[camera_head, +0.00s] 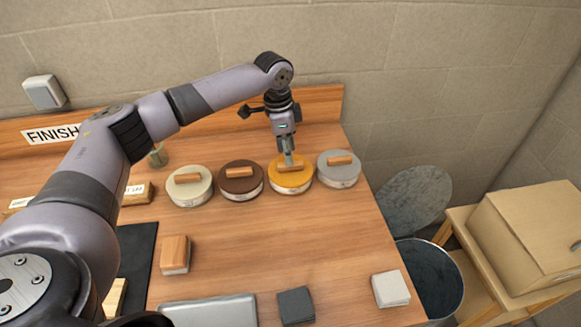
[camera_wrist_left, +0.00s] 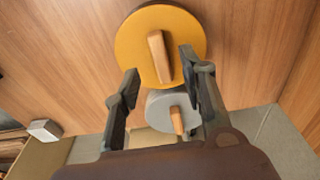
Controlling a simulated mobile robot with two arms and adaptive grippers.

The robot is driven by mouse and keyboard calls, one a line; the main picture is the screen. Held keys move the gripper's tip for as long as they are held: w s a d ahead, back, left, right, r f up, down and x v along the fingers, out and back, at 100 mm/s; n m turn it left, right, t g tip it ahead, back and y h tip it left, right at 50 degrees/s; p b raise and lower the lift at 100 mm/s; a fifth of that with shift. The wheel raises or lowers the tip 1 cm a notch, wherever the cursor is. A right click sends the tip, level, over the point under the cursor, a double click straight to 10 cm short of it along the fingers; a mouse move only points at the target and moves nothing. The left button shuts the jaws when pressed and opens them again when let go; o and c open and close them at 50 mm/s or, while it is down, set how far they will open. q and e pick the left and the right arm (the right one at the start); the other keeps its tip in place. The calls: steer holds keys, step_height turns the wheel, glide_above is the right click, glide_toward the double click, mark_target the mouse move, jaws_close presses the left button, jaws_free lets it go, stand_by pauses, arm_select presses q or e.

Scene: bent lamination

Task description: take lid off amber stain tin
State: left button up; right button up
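The amber stain tin (camera_head: 291,183) stands on the bench in a row of round tins, its orange-yellow lid on, with a wooden bar handle (camera_head: 291,168) across the top. My left gripper (camera_head: 288,160) points down from above at this handle. In the left wrist view the amber lid (camera_wrist_left: 187,35) and its handle (camera_wrist_left: 161,58) lie ahead of the open fingers (camera_wrist_left: 160,85), the handle roughly between them in the picture. I see no contact with the handle, and the exact height gap is hard to tell. My right gripper is not in view.
A grey-lidded tin (camera_head: 338,170) stands close right of the amber one; brown (camera_head: 241,190) and cream (camera_head: 190,196) tins stand left. A wooden block (camera_head: 175,252), dark square (camera_head: 296,306) and white block (camera_head: 390,289) lie nearer. An open bin (camera_head: 430,275) stands beyond the right edge.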

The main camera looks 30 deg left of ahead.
mark_target(291, 168)
arm_select(q)
steer(key=shift+w+d+f+p, duration=0.15)
steer(key=shift+f+p, duration=0.05)
steer(key=shift+f, duration=0.8)
steer(key=shift+w+d+f+p, duration=0.1)
steer(key=shift+d+f+p, duration=0.1)
steer(key=shift+f, duration=0.75)
steer(key=shift+c, duration=0.5)
jaws_close()
